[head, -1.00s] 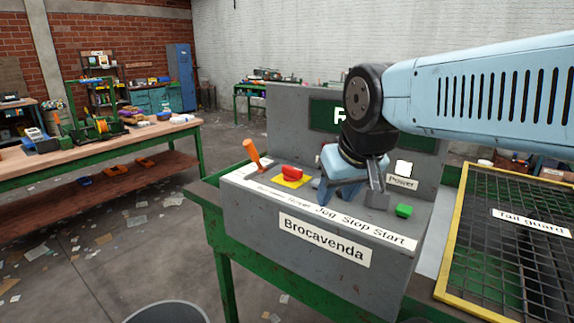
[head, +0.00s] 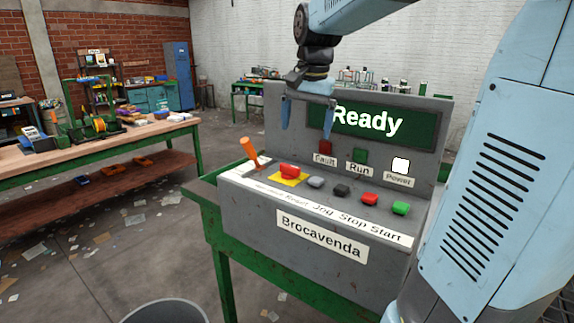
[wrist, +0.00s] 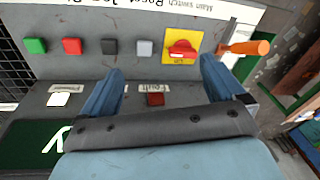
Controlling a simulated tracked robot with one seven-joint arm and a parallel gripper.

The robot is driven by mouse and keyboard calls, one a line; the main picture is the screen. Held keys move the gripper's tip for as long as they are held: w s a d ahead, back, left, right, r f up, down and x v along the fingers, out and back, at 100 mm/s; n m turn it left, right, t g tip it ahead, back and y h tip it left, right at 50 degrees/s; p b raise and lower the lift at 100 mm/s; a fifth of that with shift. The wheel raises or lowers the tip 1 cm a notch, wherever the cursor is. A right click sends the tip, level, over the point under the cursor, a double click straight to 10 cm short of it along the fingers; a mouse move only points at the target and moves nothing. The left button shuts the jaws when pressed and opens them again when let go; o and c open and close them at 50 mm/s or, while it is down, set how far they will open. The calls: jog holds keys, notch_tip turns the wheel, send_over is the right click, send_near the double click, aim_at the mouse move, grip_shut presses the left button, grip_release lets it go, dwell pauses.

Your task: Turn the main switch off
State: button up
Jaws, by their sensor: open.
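The main switch is a red rotary knob (head: 290,171) on a yellow plate (head: 277,179), left of the push buttons on the grey console. In the wrist view the knob (wrist: 182,49) lies crosswise on its plate, with small lettering below it that I cannot read surely. My gripper (head: 308,120) is open and empty, raised above and behind the knob in front of the console's back panel. In the wrist view my gripper's two blue fingers (wrist: 162,70) are spread wide, with the knob beyond them toward the right finger. Neither finger touches it.
An orange-handled lever (head: 250,151) stands close left of the knob. Grey (head: 316,182), black (head: 341,190), red (head: 370,198) and green (head: 401,208) buttons sit to its right. The display (head: 372,124) reads Ready and the Power lamp (head: 400,166) is lit white.

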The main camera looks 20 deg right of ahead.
aim_at(290, 171)
jog(key=w+m+g, duration=0.2)
jog(key=w+m, duration=0.2)
jog(key=w, duration=0.6)
notch_tip(290, 171, down, 15)
jog(key=shift+a+r, duration=0.15)
jog(key=shift+r, duration=0.05)
jog(key=shift+c, duration=0.2)
